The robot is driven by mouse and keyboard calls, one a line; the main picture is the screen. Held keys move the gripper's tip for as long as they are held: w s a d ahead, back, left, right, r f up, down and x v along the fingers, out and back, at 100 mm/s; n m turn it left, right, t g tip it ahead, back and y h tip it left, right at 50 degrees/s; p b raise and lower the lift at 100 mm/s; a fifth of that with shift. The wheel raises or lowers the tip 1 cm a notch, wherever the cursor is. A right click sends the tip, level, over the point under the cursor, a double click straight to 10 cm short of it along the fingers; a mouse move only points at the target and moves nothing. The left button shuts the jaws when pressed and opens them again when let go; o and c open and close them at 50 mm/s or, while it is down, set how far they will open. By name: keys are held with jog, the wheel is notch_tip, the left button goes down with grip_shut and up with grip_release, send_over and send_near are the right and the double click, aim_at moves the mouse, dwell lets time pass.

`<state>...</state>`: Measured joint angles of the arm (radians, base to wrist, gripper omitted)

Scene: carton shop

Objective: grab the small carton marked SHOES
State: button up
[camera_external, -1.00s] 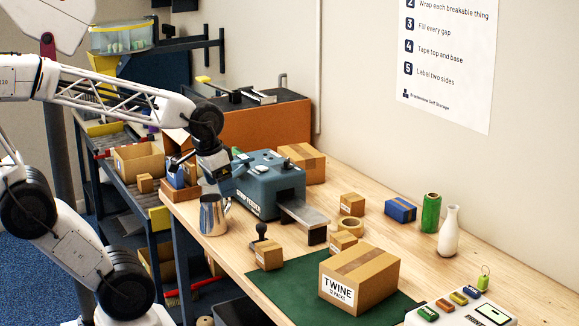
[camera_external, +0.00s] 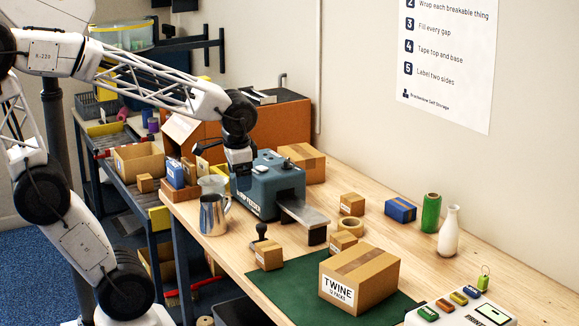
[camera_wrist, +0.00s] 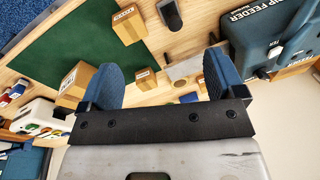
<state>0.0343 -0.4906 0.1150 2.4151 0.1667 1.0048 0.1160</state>
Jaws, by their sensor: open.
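Three small brown cartons stand on the wooden table: one at the mat's left edge (camera_external: 269,255), one just behind the large carton (camera_external: 343,243), and one farther back (camera_external: 352,204). Their labels are too small to read, so I cannot tell which is marked SHOES. In the wrist view, one small carton (camera_wrist: 128,24) lies beyond the fingers and another (camera_wrist: 146,78) shows between them. My gripper (camera_wrist: 160,78) is open and empty, its blue finger pads apart. In the external view it hangs over the blue feeder machine, away from the cartons, with its fingertips not clearly visible.
A large carton marked TWINE (camera_external: 360,280) sits on the green mat (camera_external: 270,289). The blue feeder (camera_external: 262,188), a metal jug (camera_external: 213,215), a stamp (camera_external: 261,233) and a tape roll (camera_external: 350,224) stand nearby.

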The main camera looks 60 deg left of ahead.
jog(key=w+a+f+m+g+y, duration=0.2)
jog(key=w+m+y, duration=0.15)
jog(key=w, duration=0.85)
jog(key=m+t+y, duration=0.1)
jog(key=m+y, duration=0.8)
jog(key=m, duration=0.3)
send_near(359, 204)
jog(key=shift+h, duration=0.25)
jog(key=x, duration=0.5)
jog(key=shift+a+r, duration=0.15)
jog(key=shift+a, duration=0.15)
jog(key=shift+x, duration=1.3)
jog(key=shift+x, duration=2.6)
jog(key=shift+s+r, duration=0.1)
